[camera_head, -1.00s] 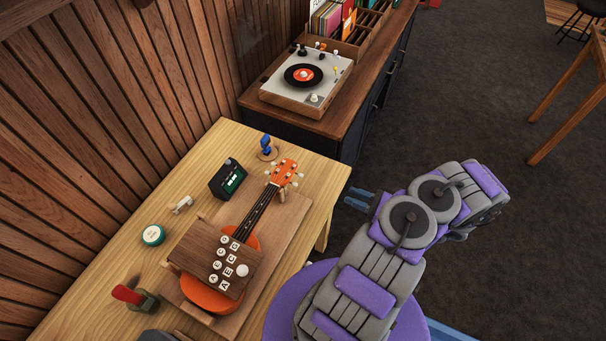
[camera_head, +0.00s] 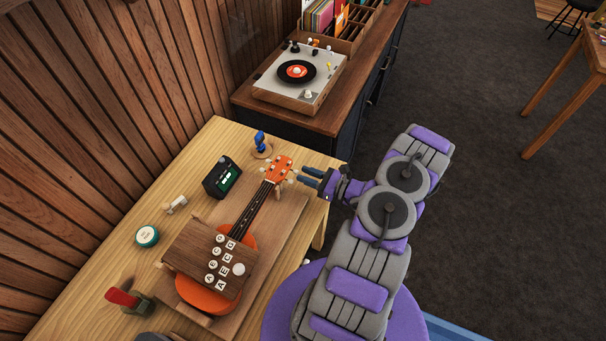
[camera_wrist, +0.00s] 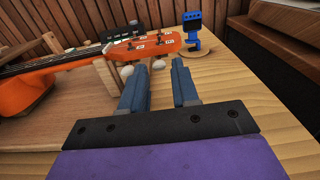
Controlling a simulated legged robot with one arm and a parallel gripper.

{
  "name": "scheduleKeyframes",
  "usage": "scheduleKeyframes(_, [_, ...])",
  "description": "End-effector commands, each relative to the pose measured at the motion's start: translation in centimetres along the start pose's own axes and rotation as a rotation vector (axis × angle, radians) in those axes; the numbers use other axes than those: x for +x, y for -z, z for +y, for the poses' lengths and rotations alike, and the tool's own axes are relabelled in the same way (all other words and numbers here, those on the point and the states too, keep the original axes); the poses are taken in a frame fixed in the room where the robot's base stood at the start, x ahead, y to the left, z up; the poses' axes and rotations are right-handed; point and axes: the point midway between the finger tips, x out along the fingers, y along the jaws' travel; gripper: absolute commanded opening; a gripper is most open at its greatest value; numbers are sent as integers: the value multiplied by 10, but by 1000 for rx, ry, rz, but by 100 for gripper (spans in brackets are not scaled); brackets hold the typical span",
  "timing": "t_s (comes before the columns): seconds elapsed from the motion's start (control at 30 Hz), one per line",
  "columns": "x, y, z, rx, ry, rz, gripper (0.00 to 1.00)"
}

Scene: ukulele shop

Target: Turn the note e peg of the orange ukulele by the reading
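The orange ukulele (camera_head: 239,238) lies on a wooden stand on the table, its orange headstock (camera_head: 278,169) pointing to the back right. White pegs stick out along the headstock's sides. In the wrist view the headstock (camera_wrist: 150,45) lies ahead, with two white pegs (camera_wrist: 158,64) on its near side. Its labels are too small to read. My gripper (camera_head: 305,176) is at table height, right of the headstock. Its two blue fingers (camera_wrist: 160,82) are apart and empty, their tips close to the near-side pegs.
A wooden block with lettered white buttons (camera_head: 212,257) covers the ukulele's body. A blue clip on a round base (camera_head: 260,145) stands behind the headstock. A red-handled tool (camera_head: 124,299) and a green-white tin (camera_head: 147,237) lie left. A turntable (camera_head: 299,80) stands on the cabinet behind.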

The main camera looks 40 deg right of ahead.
Motion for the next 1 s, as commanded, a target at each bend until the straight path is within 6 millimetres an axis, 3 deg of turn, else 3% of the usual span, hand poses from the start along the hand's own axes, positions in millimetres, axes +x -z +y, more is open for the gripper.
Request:
scheduleKeyframes(0.2, [16, 0, 0, 0, 1, -1, 30])
scheduleKeyframes(0.5, [18, 0, 0, 1, 1, -1, 30])
scheduleKeyframes(0.8, [17, 0, 0, 1, 2, 0, 1])
scheduleKeyframes(1.0, [17, 0, -1, 1, 2, 0, 0])
